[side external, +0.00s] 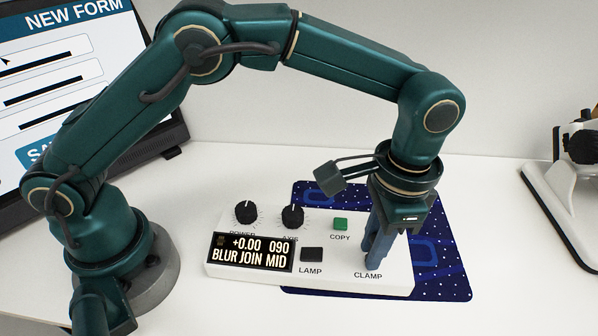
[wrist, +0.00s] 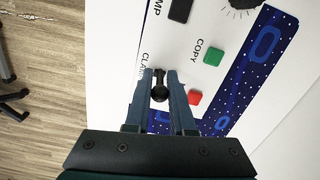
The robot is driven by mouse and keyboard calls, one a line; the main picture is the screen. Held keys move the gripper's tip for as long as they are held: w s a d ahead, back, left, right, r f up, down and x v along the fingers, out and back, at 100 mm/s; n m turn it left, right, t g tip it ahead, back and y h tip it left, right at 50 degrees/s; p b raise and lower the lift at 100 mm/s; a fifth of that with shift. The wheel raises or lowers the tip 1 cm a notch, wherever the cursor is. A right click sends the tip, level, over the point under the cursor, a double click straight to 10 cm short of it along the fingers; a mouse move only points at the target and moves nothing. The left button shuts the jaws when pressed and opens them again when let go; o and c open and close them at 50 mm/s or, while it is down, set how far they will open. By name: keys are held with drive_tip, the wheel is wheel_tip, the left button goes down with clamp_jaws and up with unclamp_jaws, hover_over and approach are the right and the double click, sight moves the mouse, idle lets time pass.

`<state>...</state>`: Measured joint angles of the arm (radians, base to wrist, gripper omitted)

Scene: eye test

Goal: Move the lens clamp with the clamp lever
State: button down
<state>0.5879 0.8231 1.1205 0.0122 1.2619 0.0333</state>
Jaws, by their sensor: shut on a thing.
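The clamp lever (wrist: 159,91) is a small black lever with a round end, seen in the wrist view between my fingers. It belongs to the white control box (side external: 222,272), beside the printed word CLAMP. My gripper (side external: 374,262) points down over the right part of the box and is shut on the lever. In the wrist view my gripper (wrist: 160,76) has one blue-grey finger on each side of it. In the side view the fingers hide the lever. The box's display (side external: 250,252) reads "+0.00 090" and "BLUR JOIN MID". I cannot make out the lens clamp itself.
The box carries a POWER knob (side external: 246,211), an AXIS knob (side external: 292,215), a green COPY button (side external: 340,224), a black LAMP button (side external: 312,254) and a red button (wrist: 195,97). A dark blue mat (side external: 455,278) lies under it. A monitor (side external: 60,90) stands left, a white-based instrument (side external: 560,215) right.

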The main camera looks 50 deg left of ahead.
drive_tip(key=shift+w+d, duration=0.1)
idle(0.4)
drive_tip(key=c, duration=0.8)
unclamp_jaws()
drive_tip(key=shift+o, duration=0.2)
drive_tip(key=shift+r, duration=0.1)
drive_tip(key=shift+w+d+r, duration=0.1)
drive_tip(key=shift+r, duration=1.15)
drive_tip(key=shift+w+d+r, duration=0.1)
drive_tip(key=shift+r, duration=1.1)
drive_tip(key=shift+c, duration=0.2)
